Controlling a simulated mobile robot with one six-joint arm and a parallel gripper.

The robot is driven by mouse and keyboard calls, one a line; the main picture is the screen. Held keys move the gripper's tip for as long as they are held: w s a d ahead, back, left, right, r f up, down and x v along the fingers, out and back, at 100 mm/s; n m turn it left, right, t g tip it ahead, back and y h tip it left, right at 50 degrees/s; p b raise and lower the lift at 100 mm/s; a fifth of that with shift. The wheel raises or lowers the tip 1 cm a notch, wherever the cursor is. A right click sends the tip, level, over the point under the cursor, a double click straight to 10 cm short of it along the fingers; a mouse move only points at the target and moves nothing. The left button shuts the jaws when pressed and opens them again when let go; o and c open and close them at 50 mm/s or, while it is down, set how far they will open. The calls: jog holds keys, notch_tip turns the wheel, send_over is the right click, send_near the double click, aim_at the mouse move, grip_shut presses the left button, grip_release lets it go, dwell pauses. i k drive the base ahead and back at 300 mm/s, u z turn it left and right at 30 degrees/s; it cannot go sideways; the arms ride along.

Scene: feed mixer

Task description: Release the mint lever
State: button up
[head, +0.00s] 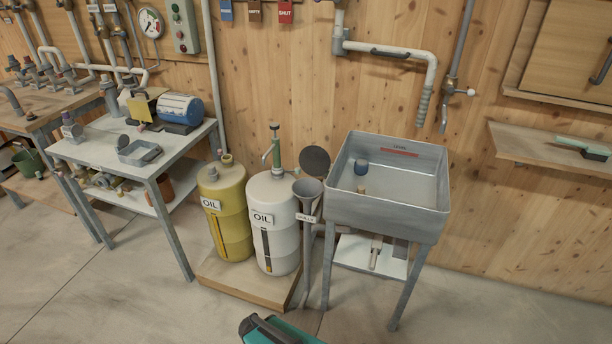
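I cannot make out a lever that is clearly mint. The nearest in colour is a green hand pump (275,150) with a dark top, standing upright on the white oil drum (272,222). A mint-green handle (584,146) lies on the wooden wall shelf at the right, and looks like part of a brush. My gripper is not in view, so what it holds cannot be seen.
A yellow oil drum (224,212) shares a low wooden platform (245,286) with the white one. A funnel stand (308,187) and grey sink (380,215) stand right of them. A metal table (95,150) stands left. A teal item (284,331) is cut off below. The front floor is mostly clear.

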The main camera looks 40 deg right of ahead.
aim_at(297, 171)
jog(key=k, duration=0.8)
jog(key=z, duration=0.2)
jog(key=i, duration=1.9)
jog(key=u, duration=0.45)
